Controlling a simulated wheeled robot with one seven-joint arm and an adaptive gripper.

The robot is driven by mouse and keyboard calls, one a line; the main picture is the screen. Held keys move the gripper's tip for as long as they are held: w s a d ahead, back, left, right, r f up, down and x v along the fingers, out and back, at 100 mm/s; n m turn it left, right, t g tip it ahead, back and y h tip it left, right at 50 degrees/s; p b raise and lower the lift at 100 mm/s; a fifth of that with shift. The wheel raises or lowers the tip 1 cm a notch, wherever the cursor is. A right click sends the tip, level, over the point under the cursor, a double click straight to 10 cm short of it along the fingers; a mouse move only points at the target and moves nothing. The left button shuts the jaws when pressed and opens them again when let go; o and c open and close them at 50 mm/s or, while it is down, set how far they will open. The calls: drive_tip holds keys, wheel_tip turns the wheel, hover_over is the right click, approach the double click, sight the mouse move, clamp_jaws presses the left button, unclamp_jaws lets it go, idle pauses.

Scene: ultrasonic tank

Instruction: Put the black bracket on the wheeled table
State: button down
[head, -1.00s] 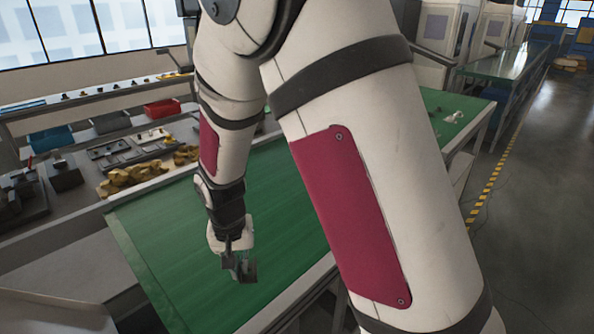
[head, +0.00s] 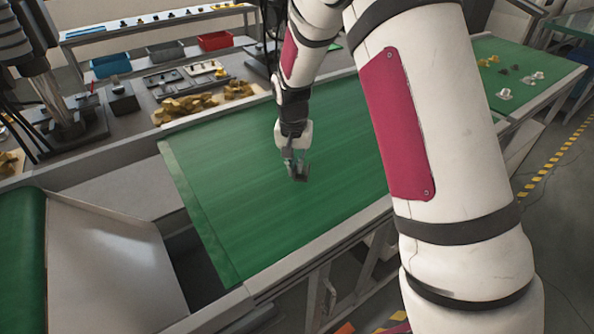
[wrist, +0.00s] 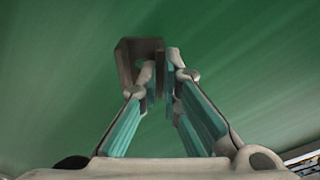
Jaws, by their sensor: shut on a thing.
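My gripper (head: 295,163) is shut on the black bracket (head: 301,172) and holds it over the green-topped table (head: 215,205). In the wrist view the bracket (wrist: 128,62) shows as a dark angled piece at the tips of my gripper (wrist: 160,80), mostly to the left of the fingers. Part of it is hidden by the fingertips. Whether the bracket touches the green surface I cannot tell. I cannot tell for certain which surface is the wheeled table; the table legs' lower ends are out of view.
A grey metal surface (head: 110,262) with a green belt end (head: 22,245) is at the lower left. A workbench behind holds red (head: 215,40) and blue (head: 110,66) bins and brown pieces (head: 185,107). Small parts (head: 505,94) lie on the green surface at right.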

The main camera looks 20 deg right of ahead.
drive_tip(key=shift+w+d, duration=0.1)
drive_tip(key=shift+w, duration=0.15)
drive_tip(key=shift+w+d+f+p, duration=0.15)
drive_tip(key=shift+f+p, duration=0.1)
drive_tip(key=shift+f, duration=0.65)
drive_tip(key=shift+w+d+f+p, duration=0.1)
drive_tip(key=shift+f+p, duration=0.15)
drive_tip(key=shift+f, duration=0.65)
drive_tip(key=shift+f, duration=0.15)
drive_tip(key=c, duration=1.8)
unclamp_jaws()
